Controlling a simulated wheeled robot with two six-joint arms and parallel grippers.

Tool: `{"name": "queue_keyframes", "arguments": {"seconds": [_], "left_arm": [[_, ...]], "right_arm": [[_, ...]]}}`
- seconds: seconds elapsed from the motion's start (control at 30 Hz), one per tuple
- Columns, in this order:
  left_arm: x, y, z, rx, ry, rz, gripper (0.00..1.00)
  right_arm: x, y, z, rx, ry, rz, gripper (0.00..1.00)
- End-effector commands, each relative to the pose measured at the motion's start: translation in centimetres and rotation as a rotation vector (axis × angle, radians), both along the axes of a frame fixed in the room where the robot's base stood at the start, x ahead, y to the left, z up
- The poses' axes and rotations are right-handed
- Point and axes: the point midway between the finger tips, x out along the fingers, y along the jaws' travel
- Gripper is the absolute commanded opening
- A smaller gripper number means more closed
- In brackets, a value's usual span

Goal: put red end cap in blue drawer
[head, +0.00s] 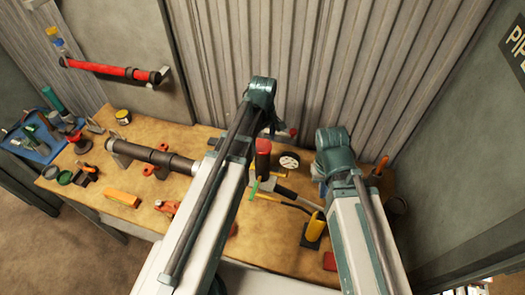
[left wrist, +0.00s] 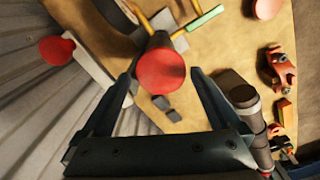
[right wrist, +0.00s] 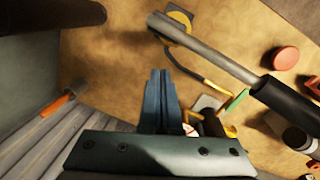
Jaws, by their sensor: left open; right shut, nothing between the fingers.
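A red round cap (head: 263,146) tops a dark upright cylinder near the back middle of the bench. In the left wrist view its red face (left wrist: 160,73) lies between and just beyond the fingertips. My left gripper (left wrist: 163,80) is open, with a finger on either side of the cap; I cannot tell whether either touches it. In the head view its fingers are mostly hidden behind my forearm. My right gripper (right wrist: 158,72) is shut and empty over the right part of the bench.
A blue tray (head: 45,152) with tools is at the far left. A dark pipe (head: 150,155) lies left of my left arm. A long-handled tool (right wrist: 205,45) and a yellow block (head: 314,228) are near my right arm. A corrugated wall (head: 300,60) stands behind.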

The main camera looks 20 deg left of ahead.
Motion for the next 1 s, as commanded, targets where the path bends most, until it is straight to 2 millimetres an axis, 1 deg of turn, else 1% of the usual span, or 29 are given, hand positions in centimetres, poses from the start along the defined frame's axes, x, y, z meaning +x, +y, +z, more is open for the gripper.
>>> {"name": "queue_keyframes", "arguments": {"seconds": [0.03, 0.2, 0.3, 0.53, 1.0], "left_arm": [[-0.1, 0.1, -1.3, 0.000, 0.000, 0.000, 0.97], [-0.1, 0.1, -3.3, 0.000, 0.000, 0.000, 0.97], [-0.1, 0.1, -3.7, 0.000, 0.000, 0.000, 0.97], [-0.1, 0.1, -3.5, 0.000, 0.000, 0.000, 0.97], [-0.1, 0.1, -3.5, 0.000, 0.000, 0.000, 0.13]], "right_arm": [[0.0, 0.0, -1.3, 0.000, 0.000, -0.001, 0.00], [0.0, 0.0, -3.3, -0.001, -0.001, 0.002, 0.00], [0.0, 0.0, -3.7, -0.001, -0.001, 0.003, 0.00], [0.0, 0.0, -3.5, -0.001, -0.001, 0.004, 0.00], [0.0, 0.0, -3.5, -0.001, -0.001, 0.004, 0.00]]}}
